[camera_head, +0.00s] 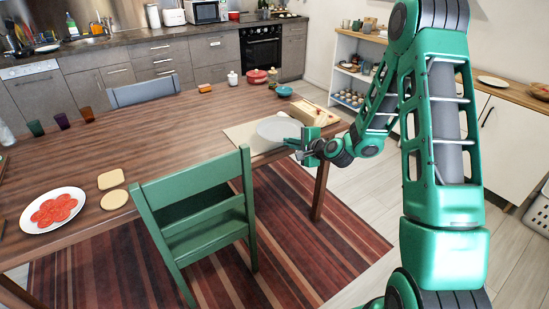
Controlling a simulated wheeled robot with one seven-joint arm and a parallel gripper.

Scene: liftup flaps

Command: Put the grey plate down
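The grey plate (276,130) is flat and round, over a beige placemat (240,138) at the right end of the wooden table. I cannot tell whether it rests on the mat or hovers slightly above it. My gripper (298,142) is at the plate's right rim, reaching in from the right at the table's edge. Its green fingers overlap the rim in the picture. They are too small to show whether they are closed on it.
A green chair (195,215) stands at the table's near side. A wooden tray (308,112) lies behind the plate. A teal bowl (284,91) and red pot (257,76) stand farther back. A white plate of red slices (53,208) is at left. The table's middle is clear.

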